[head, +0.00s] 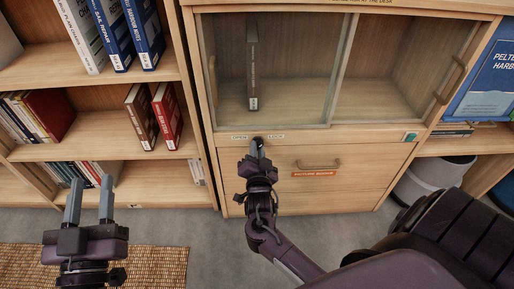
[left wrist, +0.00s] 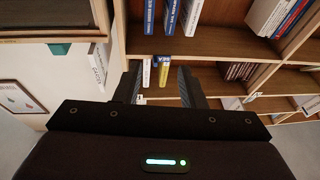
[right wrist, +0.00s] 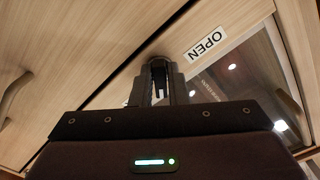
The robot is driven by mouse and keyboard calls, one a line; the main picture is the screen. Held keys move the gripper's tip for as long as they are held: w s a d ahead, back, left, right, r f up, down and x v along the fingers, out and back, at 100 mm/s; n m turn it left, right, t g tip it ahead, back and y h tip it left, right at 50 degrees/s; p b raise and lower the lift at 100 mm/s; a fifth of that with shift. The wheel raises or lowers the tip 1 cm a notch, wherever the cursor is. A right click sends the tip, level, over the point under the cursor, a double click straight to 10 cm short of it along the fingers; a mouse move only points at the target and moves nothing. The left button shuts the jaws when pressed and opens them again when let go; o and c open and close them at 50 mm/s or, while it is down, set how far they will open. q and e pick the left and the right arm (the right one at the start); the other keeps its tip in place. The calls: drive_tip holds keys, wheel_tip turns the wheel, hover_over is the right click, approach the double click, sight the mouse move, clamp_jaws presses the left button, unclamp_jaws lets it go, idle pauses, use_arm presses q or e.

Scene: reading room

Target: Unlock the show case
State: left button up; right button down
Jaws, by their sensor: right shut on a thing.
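The show case (head: 275,70) has sliding glass doors, with a dark book (head: 252,75) standing inside. Its lock sits on the rail below the glass, between the small OPEN label (head: 239,137) and the LOCK label (head: 275,137). My right gripper (head: 257,148) is at that lock, its fingers close together on a small dark piece (right wrist: 158,80), likely the key or lock knob; the fingers hide most of it. The OPEN label also shows upside down in the right wrist view (right wrist: 206,44). My left gripper (head: 90,200) is open and empty, away to the left before the bookshelf.
Below the lock is a drawer with a handle (head: 318,164) and an orange label (head: 314,174). A bookshelf (head: 100,80) with several books stands at the left. A grey bin (head: 432,180) is at the right. A woven mat (head: 160,262) lies on the floor.

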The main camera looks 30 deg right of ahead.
use_arm(q)
drive_tip(key=s+f+g+y+p, duration=0.25)
drive_tip(key=f+g, duration=0.55)
drive_tip(key=f, duration=0.7)
drive_tip(key=s+a+f+g+y+p, duration=0.1)
drive_tip(key=s+a+f+g+y, duration=0.15)
drive_tip(key=s+f+g, duration=0.55)
drive_tip(key=s+a+n+g+y+p, duration=0.1)
drive_tip(key=s+a+g+y+p, duration=0.2)
drive_tip(key=s+a+p, duration=0.35)
drive_tip(key=shift+n, duration=0.3)
drive_tip(key=shift+w+a+f+p, duration=0.25)
drive_tip(key=shift+w+f, duration=0.2)
drive_tip(key=shift+f, duration=0.25)
drive_tip(key=shift+w+a+f+p, duration=0.15)
drive_tip(key=shift+w+f+p, duration=0.25)
drive_tip(key=shift+f, duration=0.35)
drive_tip(key=shift+w+a+f+p, duration=0.2)
drive_tip(key=shift+w+f, duration=0.3)
drive_tip(key=shift+f, duration=0.2)
use_arm(e)
drive_tip(key=shift+s+d+n, duration=0.15)
drive_tip(key=shift+n, duration=4)
drive_tip(key=shift+s+d+n, duration=0.1)
drive_tip(key=shift+d+n, duration=0.05)
drive_tip(key=shift+n, duration=4)
drive_tip(key=c, duration=1.5)
unclamp_jaws()
drive_tip(key=shift+o, duration=0.2)
